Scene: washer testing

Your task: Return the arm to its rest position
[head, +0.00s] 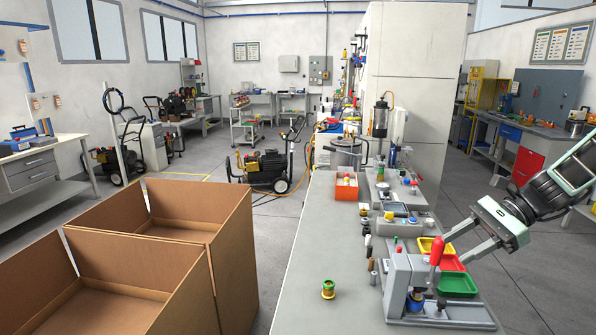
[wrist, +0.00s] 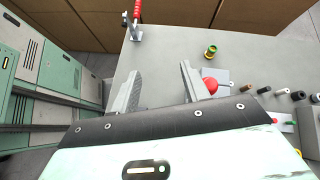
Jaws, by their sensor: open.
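My gripper (head: 453,249) is at the right of the head view, reaching in from the right edge over the bench's right side. Its two fingers are spread apart with nothing between them. In the wrist view the fingers (wrist: 160,85) are also apart, with grey bench top showing in the gap. In the head view the fingertips are near the red handle (head: 437,251) of a test fixture and above the small coloured trays (head: 457,284). I cannot tell whether they touch anything. My arm runs up and right from the gripper.
The grey bench (head: 313,250) carries a green and gold fitting (head: 328,289), an orange box (head: 346,191) and several fixtures along its right side. Two open cardboard boxes (head: 180,206) stand left of it. Clear floor lies to the right, before the far workbench (head: 540,134).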

